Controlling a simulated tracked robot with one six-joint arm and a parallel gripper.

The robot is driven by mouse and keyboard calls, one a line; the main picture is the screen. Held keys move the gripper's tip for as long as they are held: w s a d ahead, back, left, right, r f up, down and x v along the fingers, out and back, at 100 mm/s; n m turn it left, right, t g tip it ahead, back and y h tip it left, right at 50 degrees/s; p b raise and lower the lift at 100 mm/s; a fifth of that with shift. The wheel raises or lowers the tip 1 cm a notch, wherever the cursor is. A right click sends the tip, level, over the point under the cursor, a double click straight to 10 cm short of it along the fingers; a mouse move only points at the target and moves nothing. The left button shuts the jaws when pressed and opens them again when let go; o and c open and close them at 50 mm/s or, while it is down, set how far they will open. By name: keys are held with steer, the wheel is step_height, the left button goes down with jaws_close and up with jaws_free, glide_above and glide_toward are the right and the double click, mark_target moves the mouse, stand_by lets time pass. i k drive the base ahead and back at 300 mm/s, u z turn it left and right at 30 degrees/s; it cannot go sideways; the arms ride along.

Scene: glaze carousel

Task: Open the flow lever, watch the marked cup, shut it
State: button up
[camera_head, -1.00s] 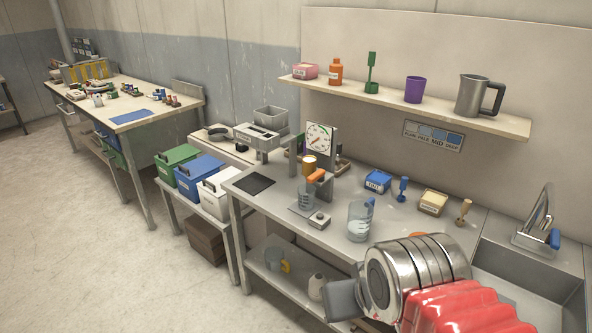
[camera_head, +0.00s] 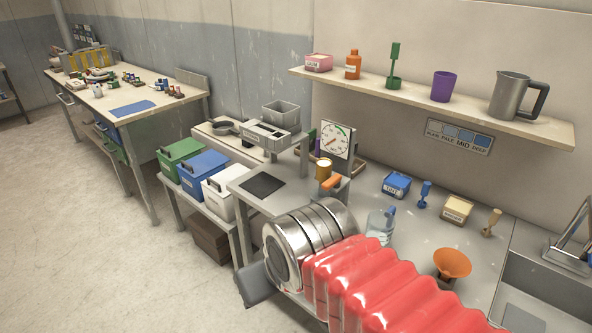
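The flow lever (camera_head: 331,183) looks like an orange handle on the small dispenser, under a yellow-topped amber pot (camera_head: 323,170). The cup below the lever is hidden behind my arm. A clear jug (camera_head: 379,225) with a blue part stands to its right, partly covered by my arm. My gripper (camera_head: 257,286) shows only as a grey piece beyond the steel rings and red bellows of my arm. It is in front of the bench's left end, apart from the lever in the picture. Its fingertips are not clear.
A dial gauge (camera_head: 336,139) stands behind the lever. An orange funnel (camera_head: 453,263), blue tub (camera_head: 397,185) and cream tub (camera_head: 456,210) are on the bench (camera_head: 415,235). A wall shelf (camera_head: 420,97) holds a steel pitcher (camera_head: 511,95). Lidded bins (camera_head: 203,172) stand at left.

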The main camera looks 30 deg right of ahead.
mark_target(334, 181)
steer(key=z, duration=0.1)
steer(key=i, duration=1.15)
steer(key=z, duration=0.5)
